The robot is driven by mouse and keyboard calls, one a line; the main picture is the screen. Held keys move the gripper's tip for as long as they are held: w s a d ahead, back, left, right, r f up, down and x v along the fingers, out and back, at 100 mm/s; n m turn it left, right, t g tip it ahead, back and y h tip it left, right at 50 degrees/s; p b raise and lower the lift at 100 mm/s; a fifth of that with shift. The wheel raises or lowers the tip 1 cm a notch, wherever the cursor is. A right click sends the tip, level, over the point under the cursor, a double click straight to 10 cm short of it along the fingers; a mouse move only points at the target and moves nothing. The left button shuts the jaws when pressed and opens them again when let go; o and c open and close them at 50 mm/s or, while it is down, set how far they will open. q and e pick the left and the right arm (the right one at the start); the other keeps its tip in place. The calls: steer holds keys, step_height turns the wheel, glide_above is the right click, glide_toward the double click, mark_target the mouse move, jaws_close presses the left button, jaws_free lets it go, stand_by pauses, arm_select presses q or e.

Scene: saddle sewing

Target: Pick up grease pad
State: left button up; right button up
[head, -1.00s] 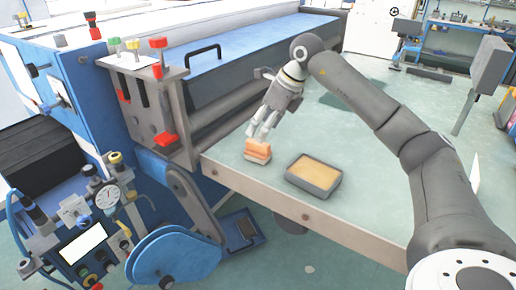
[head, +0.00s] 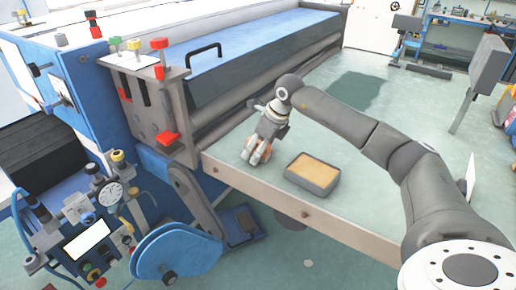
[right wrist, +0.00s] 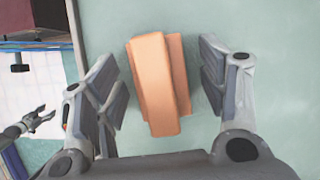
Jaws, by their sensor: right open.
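The grease pad is an orange-tan block with a stepped shape (right wrist: 158,85), lying on the pale green table top (right wrist: 215,25). In the right wrist view it sits between the two spread fingers of my right gripper (right wrist: 162,92), with a gap on each side. In the head view my right gripper (head: 256,155) is low over the table's near left corner and hides most of the pad. It is open and not gripping the pad. A small part of my left gripper (right wrist: 42,117) shows at the left edge of the right wrist view, away from the pad; its jaw state is unclear.
A dark tray (head: 304,184) with a tan filling stands on the table just right of my right gripper. A blue machine (head: 250,45) with red-knobbed clamps borders the table at the back left.

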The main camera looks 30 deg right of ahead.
steer(key=c, duration=1.1)
steer(key=shift+c, duration=0.2)
steer(key=shift+r, duration=0.1)
steer(key=shift+r, duration=0.3)
step_height(320, 180, up, 2)
steer(key=shift+r+b, duration=0.25)
steer(key=shift+b, duration=0.6)
steer(key=s+a+r+b, duration=0.3)
steer(key=s+a+r, duration=0.5)
steer(key=s, duration=0.3)
steer(key=shift+s+a+r, duration=0.15)
steer(key=shift+s+r, duration=0.05)
steer(key=shift+r, duration=0.65)
